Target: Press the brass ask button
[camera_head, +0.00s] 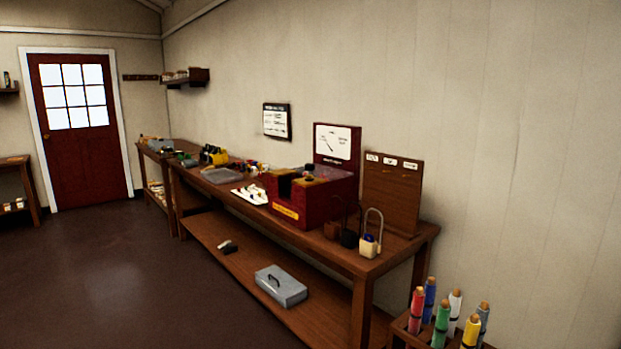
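A dark red box-shaped unit (325,207) stands on the long wooden bench (392,262) against the right wall. It has a yellow label (286,211) on its front, a dark recess in its top and small dark and brassy parts there. A red-framed white dial panel (337,143) rises behind it. I cannot make out the brass ask button at this distance. Neither of my grippers is in view.
A wooden tag board (392,190) and padlock-like items (368,246) stand right of the unit. A grey toolbox (281,285) sits on the lower shelf. A rack of coloured rolls (442,325) is at lower right. The floor (120,275) at left is clear.

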